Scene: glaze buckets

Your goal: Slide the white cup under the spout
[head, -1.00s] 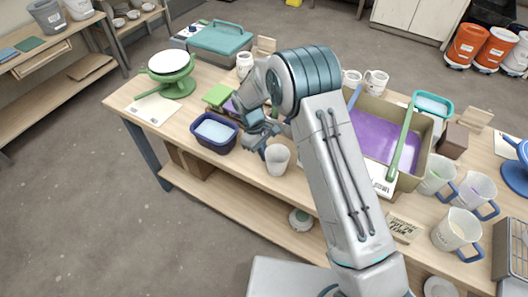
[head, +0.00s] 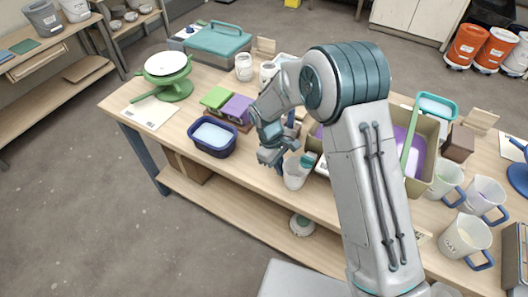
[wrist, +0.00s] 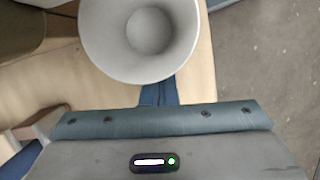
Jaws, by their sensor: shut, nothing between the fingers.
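The white cup (head: 295,176) stands upright near the front edge of the wooden table. In the wrist view the cup (wrist: 140,40) is seen from above, open and empty. My gripper (head: 279,167) is shut with nothing in it, low at the left side of the cup. In the wrist view its blue fingers (wrist: 160,92) meet just at the cup's wall; I cannot tell whether they touch it. A small teal piece (head: 309,160) shows at the cup's right rim, partly behind my arm. I cannot tell if it is the spout.
A dark blue tub (head: 213,150) of pale glaze stands left of my gripper, with green (head: 216,97) and purple (head: 238,108) blocks behind it. A cardboard box (head: 421,187) with purple glaze and several mugs stand to the right. The table's front edge is close to the cup.

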